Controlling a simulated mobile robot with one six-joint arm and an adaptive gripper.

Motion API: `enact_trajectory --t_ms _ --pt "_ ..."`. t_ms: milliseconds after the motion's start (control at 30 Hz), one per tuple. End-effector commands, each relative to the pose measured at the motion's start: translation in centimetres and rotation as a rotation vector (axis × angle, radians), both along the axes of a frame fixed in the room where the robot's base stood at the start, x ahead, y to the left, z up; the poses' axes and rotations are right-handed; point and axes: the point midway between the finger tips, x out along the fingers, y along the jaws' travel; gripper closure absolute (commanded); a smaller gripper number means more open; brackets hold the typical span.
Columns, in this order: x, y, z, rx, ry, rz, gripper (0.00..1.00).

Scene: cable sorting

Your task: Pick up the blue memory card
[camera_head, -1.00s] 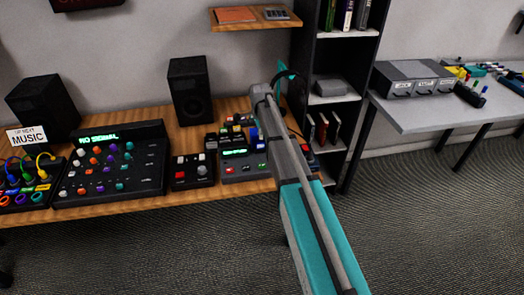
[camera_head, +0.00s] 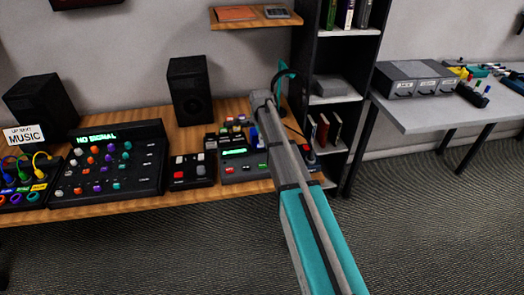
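A small blue piece (camera_head: 254,137), which looks like the blue memory card, shows at the right end of a row of dark blocks (camera_head: 224,139) behind a grey device with a green display (camera_head: 236,154). My arm passes just to its right and may cover part of it. It is too small to tell whether the piece stands in a slot. My gripper is hidden behind my own arm, so its fingers and any contact with the card cannot be seen.
The wooden desk (camera_head: 120,207) also holds a mixer panel (camera_head: 110,165), a small button box (camera_head: 191,171) and two black speakers (camera_head: 190,92). A dark shelf (camera_head: 368,70) stands behind my arm. A grey table (camera_head: 430,117) with labelled boxes is at right. The carpet in front is clear.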

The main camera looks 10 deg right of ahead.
Motion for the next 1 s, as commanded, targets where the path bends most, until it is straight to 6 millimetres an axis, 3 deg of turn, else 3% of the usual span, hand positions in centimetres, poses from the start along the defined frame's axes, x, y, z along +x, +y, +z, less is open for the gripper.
enact_trajectory --t_ms 300,1000 --pt "0.0 0.0 -2.3 0.000 0.000 -0.001 0.77" --pt "0.0 -0.1 -2.4 0.000 0.000 -0.001 0.77"
